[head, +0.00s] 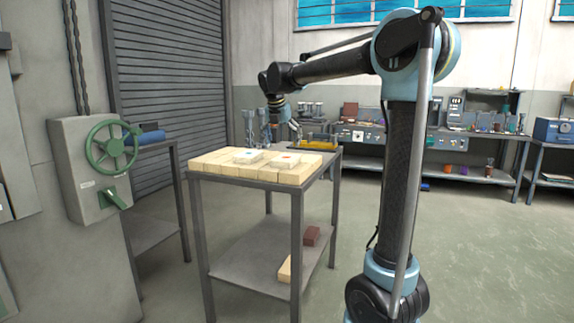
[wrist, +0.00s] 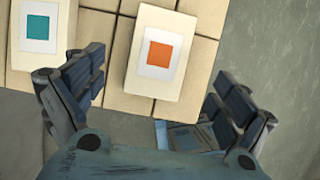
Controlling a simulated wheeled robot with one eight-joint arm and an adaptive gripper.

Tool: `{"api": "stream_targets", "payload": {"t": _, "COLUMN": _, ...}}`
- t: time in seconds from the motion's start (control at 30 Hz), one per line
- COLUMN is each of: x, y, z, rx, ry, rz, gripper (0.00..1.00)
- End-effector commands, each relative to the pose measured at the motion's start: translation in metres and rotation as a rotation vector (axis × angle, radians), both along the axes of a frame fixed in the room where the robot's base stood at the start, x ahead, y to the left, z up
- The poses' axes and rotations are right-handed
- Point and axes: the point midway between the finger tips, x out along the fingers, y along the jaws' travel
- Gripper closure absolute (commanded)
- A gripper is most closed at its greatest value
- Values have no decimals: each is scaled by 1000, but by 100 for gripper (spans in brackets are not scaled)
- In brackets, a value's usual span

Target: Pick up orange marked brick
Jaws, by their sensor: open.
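The orange marked brick (wrist: 159,51) is pale with a white label and an orange square. In the wrist view it lies on a layer of pale bricks, just ahead of my gripper (wrist: 155,100), between the lines of its two fingers. My gripper is open and empty. In the head view the orange marked brick (head: 286,161) lies on the right part of the table top. My gripper (head: 279,115) hangs above the far side of the table there, small and dark. A teal marked brick (wrist: 38,33) lies to the left of the orange one, with a gap between.
The grey metal table (head: 297,205) has pale bricks across its top and a few bricks on its lower shelf. A wall box with a green wheel (head: 111,147) stands left. A workbench (head: 440,150) lines the back. Floor is free at right.

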Motion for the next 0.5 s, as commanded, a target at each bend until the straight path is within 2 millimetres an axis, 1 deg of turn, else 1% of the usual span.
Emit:
{"api": "stream_targets", "payload": {"t": 0.03, "x": 3, "y": -1, "z": -7, "rx": 0, "ry": 0, "rz": -1, "gripper": 6}}
{"api": "stream_targets", "payload": {"t": 0.1, "x": 5, "y": -2, "z": -14, "rx": 0, "ry": 0, "rz": -1, "gripper": 6}}
{"api": "stream_targets", "payload": {"t": 0.37, "x": 10, "y": -4, "z": -29, "rx": 1, "ry": 0, "rz": -2, "gripper": 6}}
{"api": "stream_targets", "payload": {"t": 0.5, "x": 15, "y": -6, "z": -47, "rx": 0, "ry": 0, "rz": -2, "gripper": 6}}
